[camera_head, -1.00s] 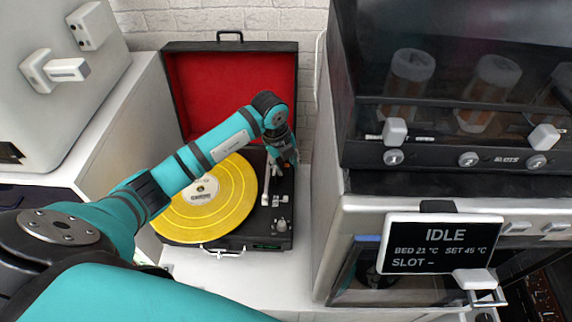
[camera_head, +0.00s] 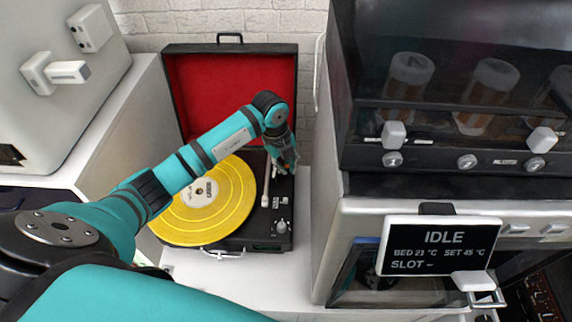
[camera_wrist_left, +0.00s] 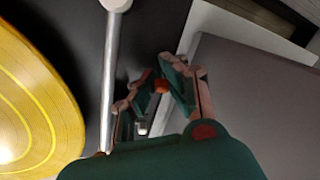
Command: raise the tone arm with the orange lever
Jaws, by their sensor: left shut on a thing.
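The record player (camera_head: 262,241) stands open on the white counter with a yellow record (camera_head: 228,208) on its platter. The pale tone arm (camera_head: 266,182) runs along the right side of the record; in the left wrist view it is a grey tube (camera_wrist_left: 112,60). Whether its needle touches the record I cannot tell. My left gripper (camera_head: 286,170) is over the back right of the deck, beside the tone arm. In the left wrist view its fingers (camera_wrist_left: 160,88) are shut on the small orange lever (camera_wrist_left: 161,86), most of which they hide. My right gripper is not in view.
The red-lined lid (camera_head: 215,85) stands raised behind the deck. A tall dark-fronted machine (camera_head: 440,180) with an IDLE display (camera_head: 437,245) is close on the right. A white cabinet (camera_head: 110,120) is on the left. White counter (camera_head: 240,285) is free in front.

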